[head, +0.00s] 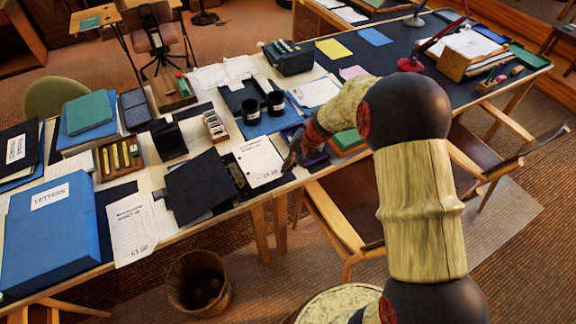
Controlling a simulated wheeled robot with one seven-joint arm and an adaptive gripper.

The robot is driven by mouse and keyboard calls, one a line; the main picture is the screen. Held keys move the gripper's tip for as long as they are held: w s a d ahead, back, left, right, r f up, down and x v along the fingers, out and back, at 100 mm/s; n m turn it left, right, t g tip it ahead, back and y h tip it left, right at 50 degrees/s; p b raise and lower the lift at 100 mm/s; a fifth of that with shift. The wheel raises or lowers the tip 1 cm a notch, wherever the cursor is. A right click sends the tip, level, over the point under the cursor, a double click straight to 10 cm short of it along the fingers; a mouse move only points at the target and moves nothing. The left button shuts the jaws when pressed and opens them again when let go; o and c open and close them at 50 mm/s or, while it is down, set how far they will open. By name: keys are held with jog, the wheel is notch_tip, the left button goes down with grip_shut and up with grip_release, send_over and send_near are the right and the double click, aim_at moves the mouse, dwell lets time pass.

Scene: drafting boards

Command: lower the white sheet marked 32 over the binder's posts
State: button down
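A white printed sheet (259,161) is near the table's front edge, right of the open black binder (200,187).
Another printed sheet (132,228) lies to the left, beside a blue box marked LETTERS (50,232). Black mugs (251,111) and a small rack (215,126) stand behind the binder. A wooden chair (345,212) is close under my arm. A waste basket (198,283) stands on the floor.

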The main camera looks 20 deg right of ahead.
jog(key=c, duration=2.4)
grip_release()
jog(key=o, duration=0.4)
jog(key=shift+c, duration=0.2)
jog(key=shift+o, duration=0.4)
jog(key=v, duration=1.2)
